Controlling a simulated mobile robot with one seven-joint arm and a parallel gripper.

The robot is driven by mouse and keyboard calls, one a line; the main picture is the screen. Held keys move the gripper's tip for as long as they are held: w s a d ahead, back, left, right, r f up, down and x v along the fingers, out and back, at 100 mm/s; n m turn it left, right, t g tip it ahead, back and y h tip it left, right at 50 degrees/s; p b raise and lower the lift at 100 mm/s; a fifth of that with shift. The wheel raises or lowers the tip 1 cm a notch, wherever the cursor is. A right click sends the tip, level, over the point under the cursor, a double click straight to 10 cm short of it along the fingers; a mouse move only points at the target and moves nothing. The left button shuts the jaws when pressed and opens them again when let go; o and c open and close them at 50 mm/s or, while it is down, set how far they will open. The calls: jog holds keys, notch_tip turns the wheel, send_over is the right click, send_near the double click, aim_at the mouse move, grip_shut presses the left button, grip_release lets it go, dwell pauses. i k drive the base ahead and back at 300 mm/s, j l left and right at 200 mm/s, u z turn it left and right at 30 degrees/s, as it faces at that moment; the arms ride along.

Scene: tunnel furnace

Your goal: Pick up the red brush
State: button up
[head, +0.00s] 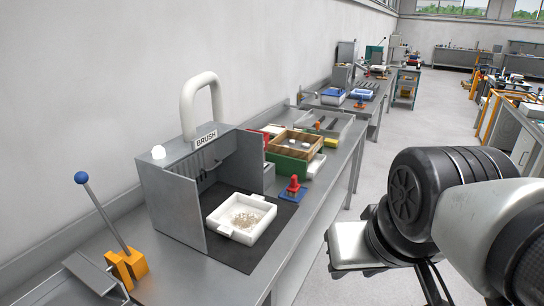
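No object that I can surely call a red brush shows in the head view. A small red upright piece (293,184) stands on a blue base (292,195) at the right edge of a dark mat; I cannot tell whether it is a brush. A grey open-fronted box (172,198) bears the label BRUSH (206,138), and dark small shapes hang inside it, too small to make out. My arm reaches in from the right, and the silver block (355,246) at its end hangs beside the bench, over the floor, apart from these things. No fingertips show.
A white tray (268,232) with pale crumbs sits on the dark mat (236,258). A blue-knobbed lever (102,212) on an orange base stands at front left. A wooden compartment box (285,145) and other trays fill the bench behind. The floor right of the bench is free.

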aim_at(294, 189)
jog(key=i+l+u, duration=0.15)
jog(key=u, duration=0.8)
jog(key=i+l+u, duration=0.15)
jog(key=l+u, duration=0.2)
jog(key=l, duration=0.15)
jog(key=l+u, duration=0.35)
jog(key=l, duration=0.15)
jog(key=l+u, duration=0.15)
jog(key=l, duration=0.4)
jog(key=i+l+u, duration=0.15)
jog(key=l, duration=2.3)
